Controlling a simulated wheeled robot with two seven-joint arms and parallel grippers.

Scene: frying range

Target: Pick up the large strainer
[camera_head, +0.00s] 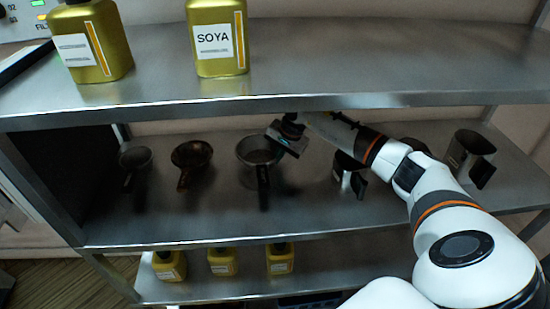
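The large strainer (246,172) appears to be the widest of three round handled utensils on the middle shelf. It is a grey metal bowl with a dark handle pointing to the front. My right gripper (285,138) is at its upper right rim, in front of or above it. I cannot tell whether they touch. The fingers are dark and small, so their opening does not show clearly. My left gripper is out of view.
Two smaller handled utensils, one brownish (191,154) and one dark (134,158), lie to the left. Metal jugs (349,178) (470,153) stand to the right. The upper shelf (370,60) hangs above with yellow bottles (218,60). More bottles (222,262) stand below.

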